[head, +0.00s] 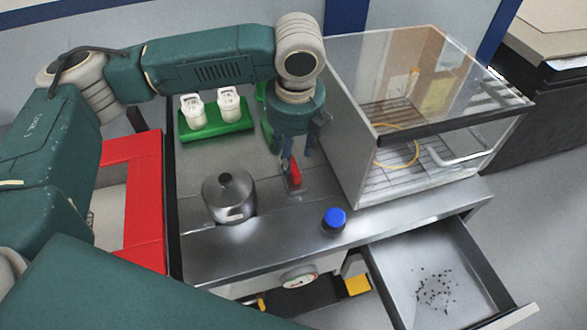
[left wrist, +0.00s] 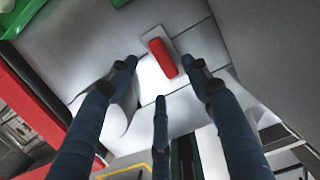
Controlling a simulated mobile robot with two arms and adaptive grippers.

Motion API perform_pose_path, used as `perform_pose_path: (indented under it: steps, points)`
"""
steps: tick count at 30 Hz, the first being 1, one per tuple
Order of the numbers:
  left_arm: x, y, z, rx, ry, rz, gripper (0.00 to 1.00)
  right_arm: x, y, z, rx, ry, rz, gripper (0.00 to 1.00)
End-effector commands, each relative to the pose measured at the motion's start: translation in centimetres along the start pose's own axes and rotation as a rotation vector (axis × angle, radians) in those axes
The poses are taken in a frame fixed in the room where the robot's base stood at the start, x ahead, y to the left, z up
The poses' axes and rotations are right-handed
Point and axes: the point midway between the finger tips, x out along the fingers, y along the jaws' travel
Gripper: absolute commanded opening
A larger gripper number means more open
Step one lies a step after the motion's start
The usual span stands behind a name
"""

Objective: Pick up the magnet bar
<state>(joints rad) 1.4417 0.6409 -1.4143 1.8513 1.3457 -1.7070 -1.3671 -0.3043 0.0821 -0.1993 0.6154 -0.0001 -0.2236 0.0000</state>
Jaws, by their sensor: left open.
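The magnet bar appears to be the red bar (head: 295,174) on the steel worktop, beside the glass-walled cabinet. In the left wrist view the red bar (left wrist: 163,58) lies on a thin grey plate, between and just beyond my fingertips. My left gripper (head: 289,166) points down at it from above, partly covering it in the head view. In the left wrist view its dark fingers (left wrist: 162,76) are spread with nothing between them. Whether any finger touches the bar I cannot tell. My right gripper is not in view.
A steel pot (head: 229,198) and a blue-capped container (head: 334,220) stand near the front. A green rack (head: 216,131) holds white bottles at the back. The clear cabinet (head: 350,150) walls off the right. An open drawer (head: 390,262) with dark bits juts out below.

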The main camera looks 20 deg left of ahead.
Motion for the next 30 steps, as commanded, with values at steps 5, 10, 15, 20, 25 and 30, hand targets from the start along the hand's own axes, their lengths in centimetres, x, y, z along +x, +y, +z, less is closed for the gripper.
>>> perform_pose_path:
  steps: [5, 10, 15, 20, 25, 30]
  points:
    - [1.3, 0.0, 0.0, 0.0, 0.0, 0.001, 0.49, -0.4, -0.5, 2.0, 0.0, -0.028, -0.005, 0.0]
    - [3.6, 0.2, -0.2, -0.001, 0.002, 0.004, 0.49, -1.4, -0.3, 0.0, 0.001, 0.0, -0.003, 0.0]
    - [5.8, 0.1, -0.3, 0.0, 0.001, 0.001, 0.49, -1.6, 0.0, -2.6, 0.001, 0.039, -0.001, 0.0]
    - [6.2, 0.1, -0.2, 0.001, -0.001, 0.0, 0.49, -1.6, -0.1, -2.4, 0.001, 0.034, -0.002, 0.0]
    - [6.2, 0.1, -0.2, 0.001, -0.001, 0.0, 0.39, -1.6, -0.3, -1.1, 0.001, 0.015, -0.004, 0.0]
    - [6.2, 0.1, -0.2, 0.001, -0.001, 0.0, 0.05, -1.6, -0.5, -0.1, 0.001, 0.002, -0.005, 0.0]
